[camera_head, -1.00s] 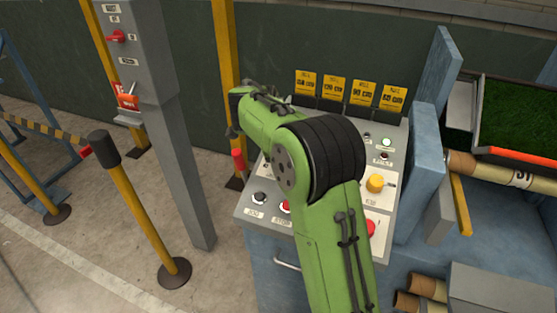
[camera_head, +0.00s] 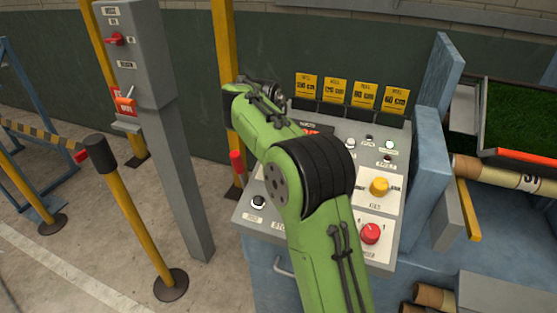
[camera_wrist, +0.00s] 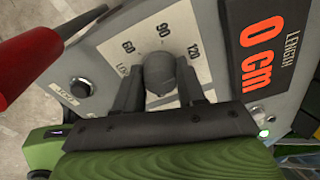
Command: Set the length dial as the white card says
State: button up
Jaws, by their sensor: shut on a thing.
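In the wrist view the length dial is a dark grey knob (camera_wrist: 159,74) on a white plate (camera_wrist: 119,63) marked 60, 90 and 120. My gripper (camera_wrist: 160,90) is shut on this knob, one finger on each side. Which mark the knob points to is not clear. Beside it a black display (camera_wrist: 265,45) labelled LENGTH reads 0 cm in orange. In the head view my arm hides the gripper and the dial. I cannot make out a white card with a setting in either view.
Several yellow cards (camera_head: 335,91) stand along the panel's back. A yellow knob (camera_head: 379,187) and a red knob (camera_head: 370,233) sit on the panel's right. A grey post (camera_head: 165,130) with red switches stands left. A red-handled thing (camera_wrist: 30,55) is close at the wrist view's left.

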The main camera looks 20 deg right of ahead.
dwell(0.5)
jog(key=o, duration=1.1)
jog(key=shift+c, duration=0.2)
jog(key=p+v, duration=0.9)
jog(key=v, duration=0.7)
jog(key=shift+a+f, duration=0.1)
jog(key=shift+f, duration=0.1)
